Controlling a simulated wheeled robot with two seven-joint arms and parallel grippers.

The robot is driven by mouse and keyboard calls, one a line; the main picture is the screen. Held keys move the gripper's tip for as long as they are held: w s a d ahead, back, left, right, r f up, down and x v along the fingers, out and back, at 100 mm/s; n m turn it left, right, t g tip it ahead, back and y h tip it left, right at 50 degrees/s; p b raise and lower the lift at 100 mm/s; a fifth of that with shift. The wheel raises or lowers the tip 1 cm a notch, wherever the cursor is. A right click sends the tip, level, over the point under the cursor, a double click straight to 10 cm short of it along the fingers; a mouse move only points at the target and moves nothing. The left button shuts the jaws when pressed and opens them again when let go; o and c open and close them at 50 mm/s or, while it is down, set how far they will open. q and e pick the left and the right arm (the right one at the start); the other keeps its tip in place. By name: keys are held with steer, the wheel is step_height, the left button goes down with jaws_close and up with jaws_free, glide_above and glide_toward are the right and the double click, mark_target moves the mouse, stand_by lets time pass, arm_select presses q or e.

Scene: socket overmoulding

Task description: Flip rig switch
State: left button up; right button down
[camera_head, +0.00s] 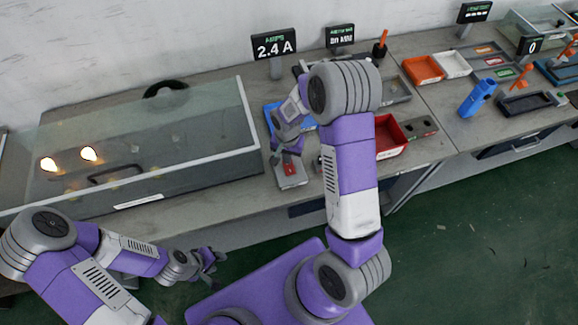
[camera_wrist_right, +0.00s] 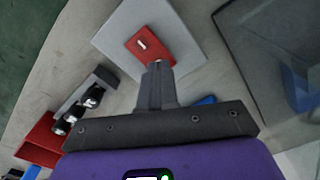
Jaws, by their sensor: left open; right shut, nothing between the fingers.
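The rig switch is a red rocker (camera_head: 290,169) on a light grey plate (camera_head: 296,182), on the bench just right of the glass-covered rig. In the right wrist view the red rocker (camera_wrist_right: 151,46) shows a small white mark, and its grey plate (camera_wrist_right: 190,30) lies around it. My right gripper (camera_head: 286,157) is shut and empty, its tips at the near edge of the rocker in the wrist view (camera_wrist_right: 158,66). I cannot tell whether they touch it. My left gripper (camera_head: 208,262) is open and empty, low in front of the bench.
The glass-covered rig (camera_head: 150,150) with two lit bulbs (camera_head: 88,154) fills the bench's left. A display (camera_head: 274,46) behind reads 2.4 A. A red bin (camera_head: 391,138) and a blue tray (camera_head: 275,112) stand near my right arm. Black-and-silver parts (camera_wrist_right: 82,105) sit beside the switch.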

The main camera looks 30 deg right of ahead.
steer(key=shift+f+b, duration=0.35)
steer(key=shift+f, duration=0.15)
steer(key=shift+r+p, duration=2.65)
steer(key=shift+r, duration=0.95)
